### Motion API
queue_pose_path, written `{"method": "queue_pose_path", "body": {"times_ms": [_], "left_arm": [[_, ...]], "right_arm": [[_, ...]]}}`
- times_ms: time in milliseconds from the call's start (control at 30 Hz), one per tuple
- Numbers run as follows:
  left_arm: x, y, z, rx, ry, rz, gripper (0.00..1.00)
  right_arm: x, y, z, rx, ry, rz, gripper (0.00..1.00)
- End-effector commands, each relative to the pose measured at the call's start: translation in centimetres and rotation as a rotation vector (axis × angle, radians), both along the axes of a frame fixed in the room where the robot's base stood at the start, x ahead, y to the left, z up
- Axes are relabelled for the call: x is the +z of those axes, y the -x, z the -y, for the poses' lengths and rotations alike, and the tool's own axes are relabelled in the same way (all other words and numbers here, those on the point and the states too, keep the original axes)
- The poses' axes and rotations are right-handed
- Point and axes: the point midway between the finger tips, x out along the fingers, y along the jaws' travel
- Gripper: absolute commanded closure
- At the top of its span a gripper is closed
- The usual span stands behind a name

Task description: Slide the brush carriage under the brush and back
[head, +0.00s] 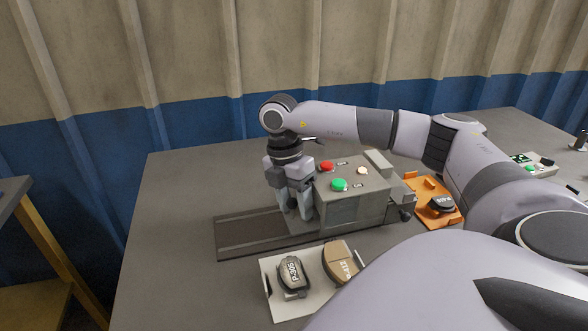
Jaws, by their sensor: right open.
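The brush machine is a grey box (352,205) with red and green buttons on top, standing on the table. A long dark rail (245,232) runs out from its left side. My right gripper (294,212) points down over the rail's right end, close against the box's left face. Its fingers are open, with something small and dark at or between them. I cannot tell whether this is the carriage's handle or whether the fingers touch it. The gripper hides most of the carriage area, and the brush is not visible. My left gripper is out of view.
A white tray (264,283) in front holds a dark brake shoe (292,277) and a brown one (340,262). An orange fixture (428,187) with a black part (441,204) is right of the machine. The grey table (180,190) is bare at left.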

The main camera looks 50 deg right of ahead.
Motion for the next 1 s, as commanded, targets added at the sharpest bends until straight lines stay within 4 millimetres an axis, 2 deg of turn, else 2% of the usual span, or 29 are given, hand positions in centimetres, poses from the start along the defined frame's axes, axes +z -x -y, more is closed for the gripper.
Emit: {"method": "queue_pose_path", "body": {"times_ms": [233,500,633,767,1000], "left_arm": [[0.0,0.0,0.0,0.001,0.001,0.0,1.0],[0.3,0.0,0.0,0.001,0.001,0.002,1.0],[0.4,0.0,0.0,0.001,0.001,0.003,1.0],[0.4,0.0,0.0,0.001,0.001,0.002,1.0],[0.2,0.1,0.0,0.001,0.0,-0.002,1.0]], "right_arm": [[0.6,-0.2,-0.1,0.001,-0.002,0.003,0.49],[4.9,-1.0,-0.1,0.001,-0.002,0.003,0.49],[6.3,-1.3,-0.1,0.0,-0.001,0.002,0.49],[7.0,-1.4,-0.1,0.0,-0.001,0.0,0.49],[7.0,-1.4,-0.1,0.0,-0.001,0.0,0.49]]}}
